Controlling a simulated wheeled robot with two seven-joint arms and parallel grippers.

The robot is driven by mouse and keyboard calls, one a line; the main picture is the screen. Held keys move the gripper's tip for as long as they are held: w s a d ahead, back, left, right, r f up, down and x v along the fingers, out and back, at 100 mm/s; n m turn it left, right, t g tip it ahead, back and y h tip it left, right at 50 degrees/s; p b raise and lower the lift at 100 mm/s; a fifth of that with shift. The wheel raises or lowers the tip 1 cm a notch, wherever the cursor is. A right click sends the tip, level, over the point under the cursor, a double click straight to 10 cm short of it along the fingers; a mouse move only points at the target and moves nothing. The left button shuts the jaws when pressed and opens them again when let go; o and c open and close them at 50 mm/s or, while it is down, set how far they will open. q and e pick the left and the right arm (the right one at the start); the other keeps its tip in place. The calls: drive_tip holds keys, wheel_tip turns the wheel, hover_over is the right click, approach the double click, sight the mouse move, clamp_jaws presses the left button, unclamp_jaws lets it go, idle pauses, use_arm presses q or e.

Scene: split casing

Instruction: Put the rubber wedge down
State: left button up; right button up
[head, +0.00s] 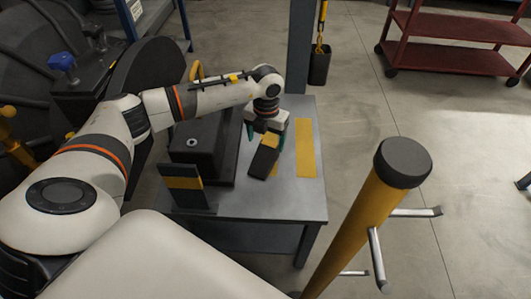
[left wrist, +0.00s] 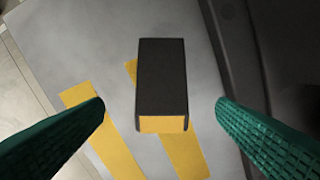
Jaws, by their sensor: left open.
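The rubber wedge (head: 263,161) is a black block with a yellow end, at the right part of the grey table (head: 262,204). In the left wrist view the wedge (left wrist: 161,78) sits between the fingertips, with a clear gap on both sides. My left gripper (head: 266,138) is open above it, its green fingers apart and not touching it. The wedge appears to rest on the table; its underside is hidden. My right gripper is out of view.
A dark casing (head: 207,143) stands left of the wedge. A black upright piece with a yellow band (head: 184,184) is at the table's front left. A yellow strip (head: 306,148) lies to the right. A yellow post (head: 360,228) stands in front right.

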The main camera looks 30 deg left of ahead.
sight(265, 152)
use_arm(q)
wheel_tip(265, 152, down, 4)
drive_tip(key=shift+r+b, duration=0.1)
drive_tip(key=shift+b, duration=0.25)
drive_tip(key=shift+a+f, duration=0.1)
drive_tip(key=shift+f, duration=0.55)
wheel_tip(265, 152, down, 3)
drive_tip(key=shift+r+b, duration=0.1)
drive_tip(key=shift+b, duration=0.5)
drive_tip(key=c, duration=1.4)
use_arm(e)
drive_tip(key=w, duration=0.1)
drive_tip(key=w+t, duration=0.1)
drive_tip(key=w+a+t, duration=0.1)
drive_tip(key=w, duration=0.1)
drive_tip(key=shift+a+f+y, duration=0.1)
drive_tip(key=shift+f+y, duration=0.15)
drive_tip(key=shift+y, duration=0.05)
